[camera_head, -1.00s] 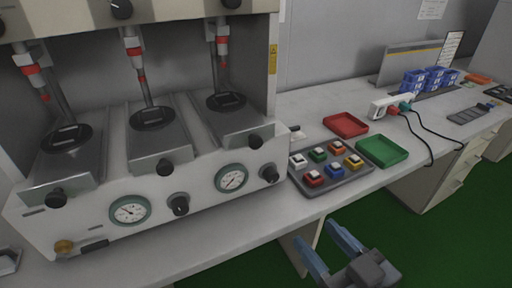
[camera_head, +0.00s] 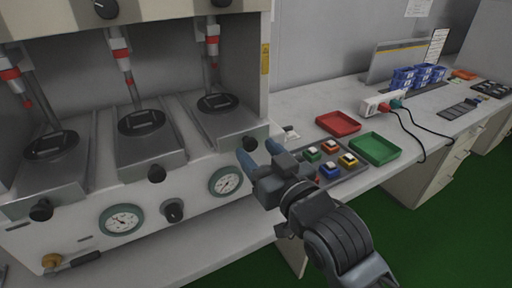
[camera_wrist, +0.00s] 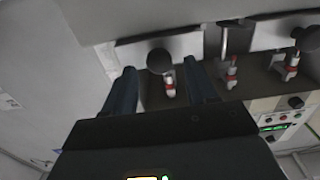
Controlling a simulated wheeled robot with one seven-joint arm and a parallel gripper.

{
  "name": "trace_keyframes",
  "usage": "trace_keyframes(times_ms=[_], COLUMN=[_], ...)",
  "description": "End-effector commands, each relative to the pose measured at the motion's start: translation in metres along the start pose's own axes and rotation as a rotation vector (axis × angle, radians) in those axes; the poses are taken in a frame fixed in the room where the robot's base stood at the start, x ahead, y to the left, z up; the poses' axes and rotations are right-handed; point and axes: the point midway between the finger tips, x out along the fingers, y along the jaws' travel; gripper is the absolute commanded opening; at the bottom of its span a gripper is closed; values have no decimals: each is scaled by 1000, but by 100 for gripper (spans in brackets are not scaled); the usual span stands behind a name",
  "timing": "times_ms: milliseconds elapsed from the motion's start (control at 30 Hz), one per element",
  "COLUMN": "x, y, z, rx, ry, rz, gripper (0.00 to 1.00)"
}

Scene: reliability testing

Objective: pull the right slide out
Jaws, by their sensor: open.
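The right slide (camera_head: 218,125) is a grey metal block with a round dark pad on top, pushed back in the machine. Its black knob (camera_head: 250,143) sticks out at its front. My gripper (camera_head: 257,155) is open and empty just in front of this knob, fingers pointing at the machine. In the wrist view a black knob (camera_wrist: 160,61) shows between the tips of my open gripper (camera_wrist: 160,72); I cannot tell whether the tips reach around it. The knob does not look gripped.
The middle slide (camera_head: 152,142) and left slide (camera_head: 48,172) stand to the left. A dial gauge (camera_head: 226,181) sits below my fingers. A grey tray of coloured switches (camera_head: 345,172), partly behind my gripper, a red tray (camera_head: 338,123) and a green tray (camera_head: 375,148) lie right.

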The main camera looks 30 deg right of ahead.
Motion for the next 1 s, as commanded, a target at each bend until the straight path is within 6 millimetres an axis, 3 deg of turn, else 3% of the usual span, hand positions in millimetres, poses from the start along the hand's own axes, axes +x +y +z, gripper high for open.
trace_keyframes(times_ms=[200,467,1000], x=[16,16,16], y=[0,0,0], z=[0,0,0], rx=[0,0,0], ry=[0,-1,0], rz=[0,0,0], gripper=[57,57,7])
